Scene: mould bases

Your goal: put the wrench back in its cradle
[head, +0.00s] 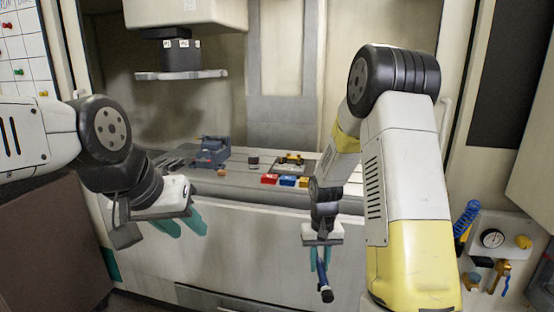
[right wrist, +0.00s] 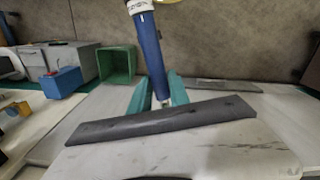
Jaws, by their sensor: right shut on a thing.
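The wrench (head: 323,275) hangs below my right gripper (head: 321,258) in the head view, in front of the machine's front panel. It has a blue shaft and a black lower end. In the right wrist view the blue shaft (right wrist: 153,55) runs between the teal fingers of my right gripper (right wrist: 160,95), which are shut on it. A pale lettered section shows near the top edge. My left gripper (head: 181,226) is at the left of the panel, its teal fingers apart and nothing between them. I cannot make out the cradle in either view.
A gauge panel (head: 493,239) with a blue coiled hose is at the right. The right wrist view shows a green open box (right wrist: 117,65) and a blue box (right wrist: 62,82).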

